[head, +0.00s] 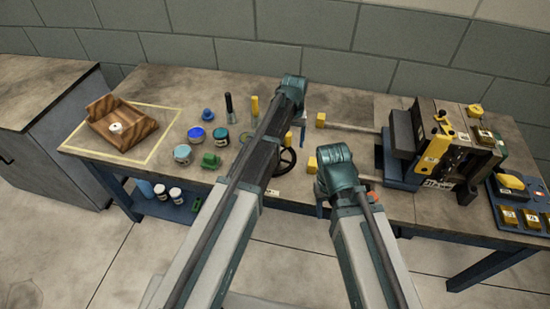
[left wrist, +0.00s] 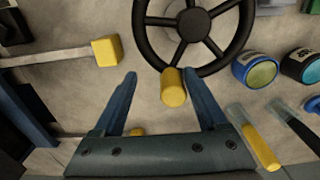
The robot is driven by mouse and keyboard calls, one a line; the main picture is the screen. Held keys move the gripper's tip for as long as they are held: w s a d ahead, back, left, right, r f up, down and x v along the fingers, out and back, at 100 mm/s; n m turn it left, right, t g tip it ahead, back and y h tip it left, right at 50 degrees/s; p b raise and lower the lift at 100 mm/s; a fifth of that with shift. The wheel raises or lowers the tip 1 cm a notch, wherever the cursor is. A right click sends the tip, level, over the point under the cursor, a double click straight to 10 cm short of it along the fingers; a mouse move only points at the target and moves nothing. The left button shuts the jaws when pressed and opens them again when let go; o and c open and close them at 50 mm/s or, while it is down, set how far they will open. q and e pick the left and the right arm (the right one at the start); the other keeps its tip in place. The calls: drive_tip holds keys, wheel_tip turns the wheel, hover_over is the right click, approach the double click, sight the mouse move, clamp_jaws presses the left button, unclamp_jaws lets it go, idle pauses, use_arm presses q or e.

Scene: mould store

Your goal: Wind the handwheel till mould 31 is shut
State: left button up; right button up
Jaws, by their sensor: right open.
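The dark spoked handwheel (head: 287,161) is partly hidden behind my left arm in the head view. It shows larger in the left wrist view (left wrist: 194,25), with a yellow knob (left wrist: 173,88) on its rim. My left gripper (left wrist: 160,74) is open, its blue fingers on either side of the knob; the knob is nearer the right finger, and contact cannot be told. The mould (head: 437,150), with dark plates and yellow fittings, stands on a blue base at the right; its number is unreadable. My right gripper (head: 322,203) is open and mostly hidden below its wrist.
Yellow-tipped bars (head: 345,124) lie between wheel and mould. Paint pots (head: 182,154), a green item (head: 210,161) and yellow- and dark-handled tools stand left of my left arm. A wooden tray (head: 120,112) sits far left. A blue rack (head: 517,210) with yellow blocks is far right.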

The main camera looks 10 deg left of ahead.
use_arm(q)
wheel_tip(320, 180, up, 9)
drive_tip(key=p, duration=0.8)
drive_tip(key=shift+p, duration=0.4)
drive_tip(key=shift+a, duration=0.1)
drive_tip(key=s+d+m+y, duration=0.1)
drive_tip(key=s+d+m, duration=0.1)
drive_tip(key=s, duration=2.3)
drive_tip(key=shift+s+d+m, duration=0.2)
drive_tip(key=shift+d+m, duration=0.15)
drive_tip(key=shift+m, duration=0.35)
